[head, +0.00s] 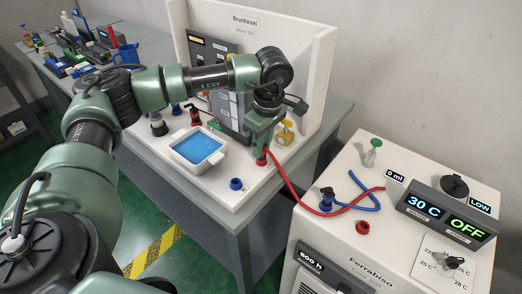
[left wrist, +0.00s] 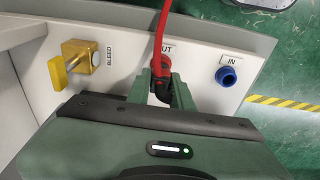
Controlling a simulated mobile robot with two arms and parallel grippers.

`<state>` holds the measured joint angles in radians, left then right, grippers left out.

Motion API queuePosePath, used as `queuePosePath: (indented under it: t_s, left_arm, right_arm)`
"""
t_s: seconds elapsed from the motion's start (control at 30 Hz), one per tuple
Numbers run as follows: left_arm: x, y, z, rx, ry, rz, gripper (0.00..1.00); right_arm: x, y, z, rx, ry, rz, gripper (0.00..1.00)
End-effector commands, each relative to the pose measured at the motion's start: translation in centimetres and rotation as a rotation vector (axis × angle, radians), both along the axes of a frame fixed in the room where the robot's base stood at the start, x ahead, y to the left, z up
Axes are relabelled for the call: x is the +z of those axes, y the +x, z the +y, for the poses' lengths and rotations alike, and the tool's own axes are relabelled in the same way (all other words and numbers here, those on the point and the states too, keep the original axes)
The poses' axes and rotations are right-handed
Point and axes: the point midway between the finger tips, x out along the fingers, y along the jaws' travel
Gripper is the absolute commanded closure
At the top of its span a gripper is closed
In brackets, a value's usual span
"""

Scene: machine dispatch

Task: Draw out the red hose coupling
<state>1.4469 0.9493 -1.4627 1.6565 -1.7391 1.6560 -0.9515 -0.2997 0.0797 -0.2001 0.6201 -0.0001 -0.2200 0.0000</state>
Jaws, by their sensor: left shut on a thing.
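The red hose coupling (head: 262,161) is at the port labelled OUT, near the right front of the white machine's deck; it also shows in the left wrist view (left wrist: 161,64). A red hose (head: 289,186) runs from it to the neighbouring unit. My left gripper (head: 261,151) points down over the OUT port, its fingers (left wrist: 161,84) shut around the coupling. The fingers hide part of it, and I cannot tell whether it is seated in the port. My right gripper is not in view.
A yellow bleed valve (left wrist: 78,62) and a blue IN port (left wrist: 229,76) flank the coupling. A tray of blue liquid (head: 198,149) stands left of it. The chiller (head: 345,250) at right carries a blue hose (head: 366,190), a red port (head: 362,227) and displays (head: 447,214).

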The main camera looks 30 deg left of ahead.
Motion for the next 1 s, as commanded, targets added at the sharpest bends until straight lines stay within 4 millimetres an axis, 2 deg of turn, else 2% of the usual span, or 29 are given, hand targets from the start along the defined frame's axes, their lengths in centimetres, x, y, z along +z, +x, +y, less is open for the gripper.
queuePosePath:
  t_s: [0.2, 1.0]
  left_arm:
    - [1.3, 0.1, 0.0, 0.000, 0.000, -0.005, 1.00]
    - [4.4, 0.1, 0.0, 0.000, 0.000, -0.003, 1.00]
  right_arm:
    - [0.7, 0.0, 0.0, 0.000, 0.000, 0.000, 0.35]
    - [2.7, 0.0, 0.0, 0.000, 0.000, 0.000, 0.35]
